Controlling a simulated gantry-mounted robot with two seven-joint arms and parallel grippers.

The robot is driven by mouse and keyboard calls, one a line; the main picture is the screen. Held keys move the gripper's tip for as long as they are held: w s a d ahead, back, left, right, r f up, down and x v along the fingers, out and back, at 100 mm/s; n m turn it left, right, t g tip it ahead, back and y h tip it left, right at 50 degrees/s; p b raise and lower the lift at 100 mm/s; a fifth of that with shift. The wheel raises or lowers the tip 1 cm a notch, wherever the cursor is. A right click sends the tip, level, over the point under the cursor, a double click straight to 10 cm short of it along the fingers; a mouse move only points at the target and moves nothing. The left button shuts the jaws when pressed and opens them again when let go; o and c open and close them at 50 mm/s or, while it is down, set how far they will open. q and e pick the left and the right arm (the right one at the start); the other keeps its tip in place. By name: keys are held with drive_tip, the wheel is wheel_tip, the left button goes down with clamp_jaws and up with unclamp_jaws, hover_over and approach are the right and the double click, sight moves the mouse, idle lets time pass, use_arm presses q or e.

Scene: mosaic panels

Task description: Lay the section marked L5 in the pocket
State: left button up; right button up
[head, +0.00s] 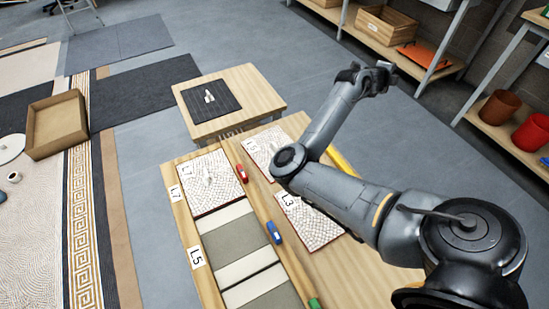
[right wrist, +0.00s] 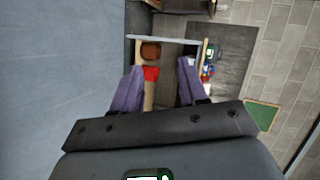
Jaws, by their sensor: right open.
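The mosaic section marked L5 (head: 260,145) lies on the wooden table, pale and patterned, its right side partly hidden by my right arm. The tray's pocket beside the L5 label (head: 229,240) is empty, with a grey base between pale strips. My right gripper (head: 371,74) is raised over the floor beyond the table, up and right of the L5 section and well apart from it. In the right wrist view its two fingers (right wrist: 158,76) are spread with nothing held between them. My left gripper is out of view.
An L7 section (head: 208,195) lies in the pocket above. An L3 section (head: 312,227) lies beside my right arm. Red (head: 241,173), blue (head: 273,231) and green (head: 315,303) pieces sit along the tray's rail. A small table (head: 250,83) with a black mat stands behind.

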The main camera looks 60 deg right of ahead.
wheel_tip(320, 180, down, 8)
drive_tip(key=a+m+y+b, duration=0.1)
drive_tip(key=a+m+y, duration=0.1)
drive_tip(key=m+y, duration=0.1)
drive_tip(key=m+t+y+b, duration=0.2)
drive_tip(key=t+y+b, duration=0.3)
drive_tip(key=y, duration=0.5)
approach(274, 144)
drive_tip(key=shift+w+r+g+b, duration=0.1)
drive_tip(key=shift+w+g+b, duration=0.1)
drive_tip(key=shift+g+b, duration=0.3)
drive_tip(key=shift+w+a, duration=0.2)
drive_tip(key=shift+w, duration=0.1)
drive_tip(key=f+b, duration=0.1)
drive_tip(key=f, duration=0.2)
drive_tip(key=f+b, duration=0.1)
drive_tip(key=f, duration=0.1)
drive_tip(key=shift+w+d+f+b, duration=0.1)
drive_tip(key=shift+w+d+b, duration=0.05)
drive_tip(key=shift+w+b, duration=0.2)
drive_tip(key=f+b, duration=0.2)
drive_tip(key=f, duration=0.1)
drive_tip(key=f+b, duration=0.2)
drive_tip(key=shift+w+d, duration=0.15)
drive_tip(key=shift+d, duration=0.2)
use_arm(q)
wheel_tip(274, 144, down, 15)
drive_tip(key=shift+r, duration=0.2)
